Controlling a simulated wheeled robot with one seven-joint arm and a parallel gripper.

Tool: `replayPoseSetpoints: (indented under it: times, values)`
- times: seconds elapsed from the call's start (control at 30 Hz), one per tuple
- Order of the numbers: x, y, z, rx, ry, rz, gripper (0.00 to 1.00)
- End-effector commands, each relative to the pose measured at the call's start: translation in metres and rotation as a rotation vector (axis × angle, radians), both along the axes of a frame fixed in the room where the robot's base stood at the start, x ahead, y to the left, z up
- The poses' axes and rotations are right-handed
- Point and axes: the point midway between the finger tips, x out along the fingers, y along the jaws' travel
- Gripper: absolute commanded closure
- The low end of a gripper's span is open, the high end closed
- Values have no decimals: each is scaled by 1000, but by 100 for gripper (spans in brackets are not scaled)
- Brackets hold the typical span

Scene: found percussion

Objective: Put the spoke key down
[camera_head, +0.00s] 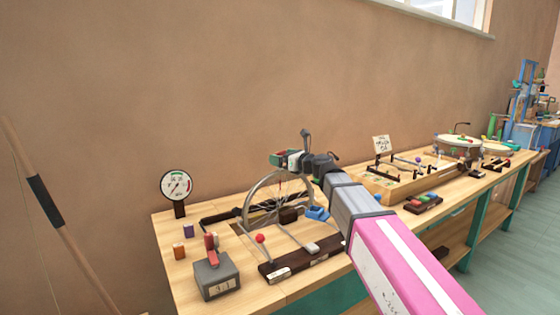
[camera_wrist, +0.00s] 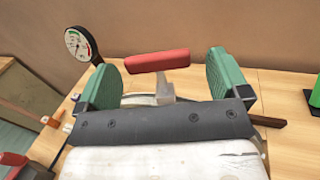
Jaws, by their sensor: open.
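My gripper (camera_wrist: 160,84) is open, its two green fingers standing wide apart in the wrist view. Between them is a red bar with a pale grey stem (camera_wrist: 158,61), which looks like the spoke key. A gap shows between the bar and the right finger; the left end lies close to the left finger. What supports the key is hidden behind my dark gripper body. In the head view my gripper (camera_head: 289,158) is above the spoked wheel (camera_head: 262,188), at the back of the bench; the key is too small there to make out surely.
The wooden bench (camera_head: 185,285) runs along the wall. A dial gauge (camera_head: 176,185) stands at its left end, near a grey box with a red lever (camera_head: 216,275). A blue block (camera_head: 318,213) lies by the wheel. A wooden tray (camera_head: 385,190) and drums (camera_head: 458,141) are further right.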

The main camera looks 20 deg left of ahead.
Motion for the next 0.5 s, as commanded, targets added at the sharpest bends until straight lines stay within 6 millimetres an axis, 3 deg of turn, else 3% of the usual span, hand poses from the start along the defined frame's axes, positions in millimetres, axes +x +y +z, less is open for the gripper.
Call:
replayPoseSetpoints:
  times: [0.2, 0.47, 0.5]
  values:
    - [12, 30, 0, 0, 0, 1, 6]
    - [12, 31, -1, 0, 0, -1, 6]
    - [12, 31, -1, 0, 0, 0, 19]
